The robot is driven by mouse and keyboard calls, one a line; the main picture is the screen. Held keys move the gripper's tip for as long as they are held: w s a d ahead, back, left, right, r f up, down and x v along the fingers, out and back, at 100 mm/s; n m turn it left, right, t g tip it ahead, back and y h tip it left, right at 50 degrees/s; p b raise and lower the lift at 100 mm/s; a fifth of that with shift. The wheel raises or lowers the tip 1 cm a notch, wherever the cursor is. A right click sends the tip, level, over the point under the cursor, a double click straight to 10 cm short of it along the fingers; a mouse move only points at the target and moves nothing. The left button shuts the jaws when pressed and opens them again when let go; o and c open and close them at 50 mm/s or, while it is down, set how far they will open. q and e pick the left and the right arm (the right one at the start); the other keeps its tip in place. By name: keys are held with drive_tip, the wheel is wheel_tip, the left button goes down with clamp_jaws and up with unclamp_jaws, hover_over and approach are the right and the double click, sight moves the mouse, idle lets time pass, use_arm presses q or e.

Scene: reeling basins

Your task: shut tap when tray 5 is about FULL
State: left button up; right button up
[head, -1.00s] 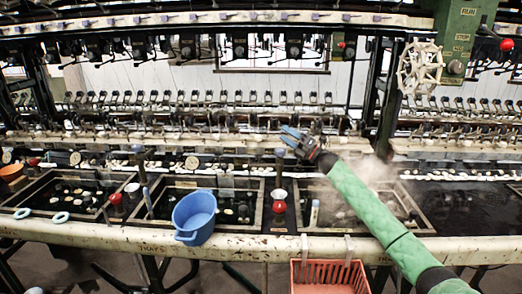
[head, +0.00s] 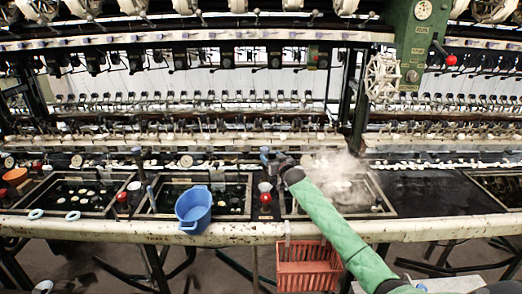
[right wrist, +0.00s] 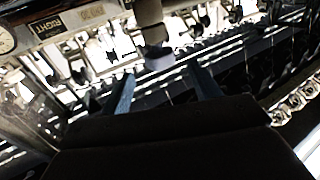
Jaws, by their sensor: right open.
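My right gripper (head: 273,158) is open, at the back of the steaming basin (head: 385,205). A post with a grey-blue top (head: 264,152) stands right at its fingertips and looks like a tap. In the right wrist view, the two blue fingers of my right gripper (right wrist: 163,88) are apart, with a pale grey knob (right wrist: 158,58) on a post ahead of the gap. I cannot tell whether they touch it. The basin holds dark water and pale cocoons, partly behind my arm and steam; its level is unclear. I cannot read which tray is number 5. My left gripper is not in view.
Red-topped knobs (head: 265,198) stand between the basins. A handwheel (head: 382,77) is at the upper right. The reeling machine fills the back.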

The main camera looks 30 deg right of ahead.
sight(267, 152)
drive_tip(key=w, duration=0.2)
drive_tip(key=w+p, duration=0.1)
drive_tip(key=w, duration=0.1)
drive_tip(key=w+p, duration=0.1)
drive_tip(key=w, duration=0.1)
drive_tip(key=shift+d+r, duration=0.15)
drive_tip(key=shift+d, duration=0.2)
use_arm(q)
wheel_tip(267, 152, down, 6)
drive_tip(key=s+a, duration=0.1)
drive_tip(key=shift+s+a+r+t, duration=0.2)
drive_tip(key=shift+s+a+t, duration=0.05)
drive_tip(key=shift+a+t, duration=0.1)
use_arm(e)
drive_tip(key=shift+w, duration=0.45)
drive_tip(key=shift+c, duration=0.2)
drive_tip(key=c, duration=0.9)
